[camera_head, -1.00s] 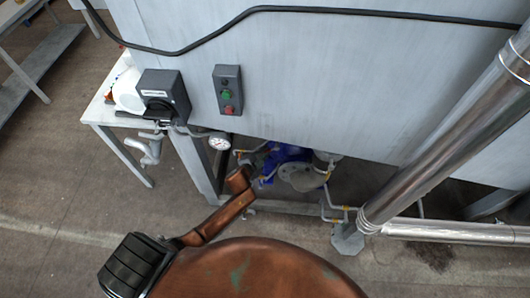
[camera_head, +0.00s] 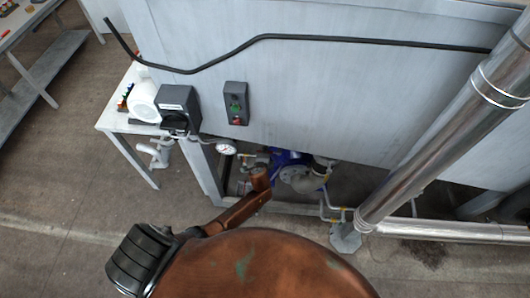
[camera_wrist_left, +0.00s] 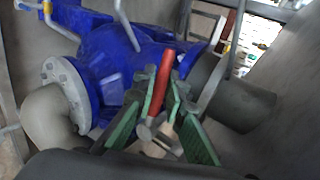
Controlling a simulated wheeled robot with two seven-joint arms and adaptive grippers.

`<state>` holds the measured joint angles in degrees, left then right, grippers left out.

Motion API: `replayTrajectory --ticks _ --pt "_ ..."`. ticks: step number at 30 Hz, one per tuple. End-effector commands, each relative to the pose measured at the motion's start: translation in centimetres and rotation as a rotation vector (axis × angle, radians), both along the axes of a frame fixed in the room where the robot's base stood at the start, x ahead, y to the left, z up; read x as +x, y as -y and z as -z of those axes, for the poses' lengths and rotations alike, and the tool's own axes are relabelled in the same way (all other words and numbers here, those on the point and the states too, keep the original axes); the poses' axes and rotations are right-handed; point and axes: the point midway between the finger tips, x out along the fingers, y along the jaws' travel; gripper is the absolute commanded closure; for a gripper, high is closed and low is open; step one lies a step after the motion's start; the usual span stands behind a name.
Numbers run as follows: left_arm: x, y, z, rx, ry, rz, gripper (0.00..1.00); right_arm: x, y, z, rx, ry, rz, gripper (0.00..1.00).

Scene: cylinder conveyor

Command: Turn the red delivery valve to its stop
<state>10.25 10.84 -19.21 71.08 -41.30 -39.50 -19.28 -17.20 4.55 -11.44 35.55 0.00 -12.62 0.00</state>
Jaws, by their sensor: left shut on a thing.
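The red delivery valve handle (camera_wrist_left: 158,88) shows in the left wrist view as a red lever in front of a blue pump body (camera_wrist_left: 115,55). My left gripper (camera_wrist_left: 164,82) has its green-padded fingers on both sides of the lever and is shut on it. A round metal end and a light stem show at the lever's lower end. In the head view my copper left arm reaches down toward the blue pump (camera_head: 287,160); the left gripper and the lever cannot be made out there. My right gripper is in neither view.
Grey pipe (camera_wrist_left: 240,105) and a flanged beige elbow (camera_wrist_left: 52,108) flank the pump. A large grey tank (camera_head: 330,90) overhangs it, with a pressure gauge (camera_head: 226,148) and button box (camera_head: 237,104) nearby. A silver pipe (camera_head: 440,135) stands right. Floor at left is open.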

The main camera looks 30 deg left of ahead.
Motion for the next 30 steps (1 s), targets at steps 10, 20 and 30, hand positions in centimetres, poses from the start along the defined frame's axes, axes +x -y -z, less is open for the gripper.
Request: replayTrajectory --ticks 10,20,30 --pt "0.11 0.0 -0.21 0.012 -0.001 0.001 1.0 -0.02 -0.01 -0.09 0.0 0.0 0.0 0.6" --pt "0.09 0.0 -0.18 0.01 -0.002 0.001 0.74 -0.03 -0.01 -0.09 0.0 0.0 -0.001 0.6" --pt "-0.07 0.04 -0.17 0.008 -0.002 0.0 0.71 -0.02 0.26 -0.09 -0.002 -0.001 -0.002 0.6"
